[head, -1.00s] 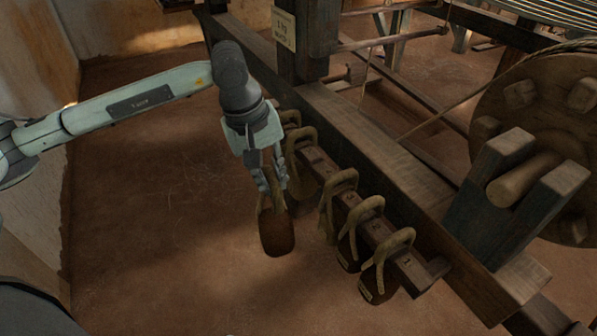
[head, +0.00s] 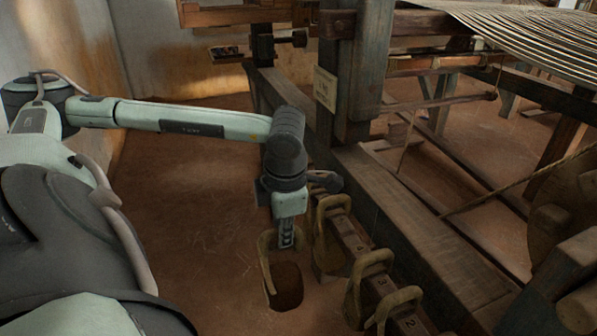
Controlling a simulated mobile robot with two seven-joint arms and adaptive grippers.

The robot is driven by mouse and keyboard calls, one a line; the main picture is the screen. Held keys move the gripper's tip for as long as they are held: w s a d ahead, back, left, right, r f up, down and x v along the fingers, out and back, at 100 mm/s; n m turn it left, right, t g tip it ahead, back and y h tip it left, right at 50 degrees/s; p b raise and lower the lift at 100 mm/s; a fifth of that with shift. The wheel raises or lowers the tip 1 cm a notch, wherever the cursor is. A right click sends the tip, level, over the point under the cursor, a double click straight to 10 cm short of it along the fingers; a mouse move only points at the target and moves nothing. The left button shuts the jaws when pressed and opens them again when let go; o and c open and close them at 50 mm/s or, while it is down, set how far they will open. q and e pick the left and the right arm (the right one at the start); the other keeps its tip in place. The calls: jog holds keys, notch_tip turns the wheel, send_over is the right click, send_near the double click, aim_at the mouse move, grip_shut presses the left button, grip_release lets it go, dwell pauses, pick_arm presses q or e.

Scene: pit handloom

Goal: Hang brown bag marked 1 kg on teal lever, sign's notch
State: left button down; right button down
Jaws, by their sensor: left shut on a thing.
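My left gripper (head: 286,236) is shut on the looped handle of a brown bag (head: 288,288). The bag hangs below it, over the floor and left of the rail of bags. Its mark cannot be read. A pale sign (head: 325,90) is on the dark post; its text is too small to read. A thin bar (head: 440,103) runs right from the post, with a cord hanging from it. I cannot tell whether it is the teal lever, and no notch can be made out. My right gripper is not in view.
Several bags with loop handles (head: 371,268) hang on a numbered wooden rail (head: 347,236) right of the held bag. A long beam (head: 400,205) and the upright post (head: 362,70) stand behind it. The floor (head: 195,190) at left is clear.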

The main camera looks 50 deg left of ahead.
pick_arm(q)
jog(key=shift+w+r, duration=0.15)
jog(key=shift+w, duration=0.05)
